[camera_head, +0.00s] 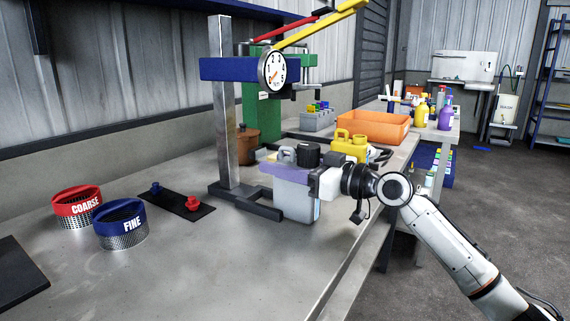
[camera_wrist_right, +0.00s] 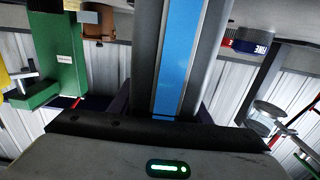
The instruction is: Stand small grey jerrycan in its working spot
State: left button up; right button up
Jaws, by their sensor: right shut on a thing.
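The small grey jerrycan (camera_head: 296,202) stands upright at the foot of the disperser column (camera_head: 226,110), with a blue strip on its side. My right gripper (camera_head: 288,172) is shut on it, its finger across the upper part. In the right wrist view the jerrycan (camera_wrist_right: 213,45) fills the middle, its blue strip facing the camera. The column's dark base (camera_head: 245,203) lies just left of the jerrycan. I cannot tell whether the jerrycan's bottom touches the bench. My left gripper is not in view.
A yellow jerrycan (camera_head: 349,147) and an orange tray (camera_head: 370,127) stand behind. The blue head with a dial (camera_head: 273,71) juts from the column. Sieves marked COARSE (camera_head: 78,206) and FINE (camera_head: 121,230) stand left. The front of the bench is clear.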

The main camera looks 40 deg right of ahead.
aim_at(298, 166)
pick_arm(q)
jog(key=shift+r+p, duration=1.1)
pick_arm(e)
jog(key=x, duration=0.6)
jog(key=shift+w+r, duration=0.15)
jog(key=shift+w, duration=0.1)
dwell(0.8)
jog(key=o, duration=1.6)
jog(key=shift+c, duration=0.2)
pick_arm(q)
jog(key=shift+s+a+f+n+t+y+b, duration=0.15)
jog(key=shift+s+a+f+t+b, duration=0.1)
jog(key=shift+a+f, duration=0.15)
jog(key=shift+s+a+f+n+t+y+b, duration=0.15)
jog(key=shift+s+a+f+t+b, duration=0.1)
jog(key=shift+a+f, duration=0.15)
pick_arm(e)
jog(key=v, duration=1)
jog(key=shift+s, duration=0.2)
